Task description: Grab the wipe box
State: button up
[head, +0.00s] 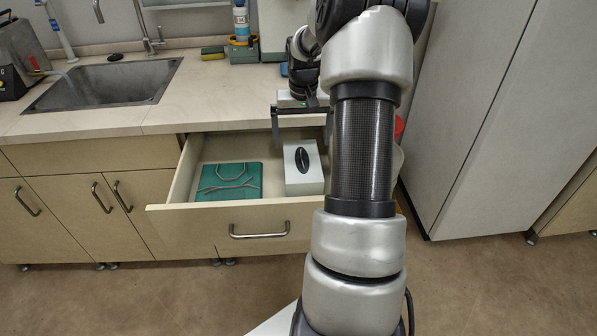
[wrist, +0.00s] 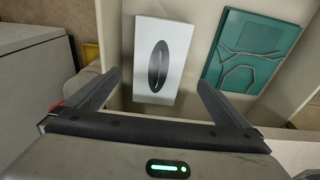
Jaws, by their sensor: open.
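The wipe box (head: 303,165) is a white box with a black oval opening on top. It stands in the right part of the open drawer (head: 270,214). In the wrist view the wipe box (wrist: 160,62) lies ahead of my gripper, roughly between the lines of the two fingers. My gripper (wrist: 160,88) is open and empty, with its fingers apart. In the head view my gripper (head: 302,122) is above the back of the drawer, near the counter's front edge, and the wipe box is below it. My arm hides part of the drawer's right side.
A green mat (head: 229,182) with thin metal tools lies left of the wipe box in the drawer. The counter (head: 160,118) with a sink (head: 103,84) is behind. A tall grey cabinet (head: 470,90) stands at right. Something red (head: 399,127) shows beside my arm.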

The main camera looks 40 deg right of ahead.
aim_at(302, 160)
jog(key=f, duration=0.2)
jog(key=f+b, duration=0.1)
jog(key=f, duration=0.3)
jog(key=shift+w+d+f, duration=0.2)
jog(key=shift+w+f, duration=0.05)
jog(key=shift+w, duration=0.1)
jog(key=shift+w+d+f+b, duration=0.2)
jog(key=shift+f+b, duration=0.15)
jog(key=shift+f, duration=0.6)
jog(key=shift+w+d+f+b, duration=0.15)
jog(key=shift+f+b, duration=0.25)
jog(key=shift+f, duration=0.5)
jog(key=shift+w+d+f+b, duration=0.2)
jog(key=shift+f+b, duration=0.15)
jog(key=shift+f, duration=0.6)
jog(key=shift+c, duration=0.4)
jog(key=c, duration=0.9)
jog(key=shift+c, duration=0.2)
jog(key=shift+r, duration=0.15)
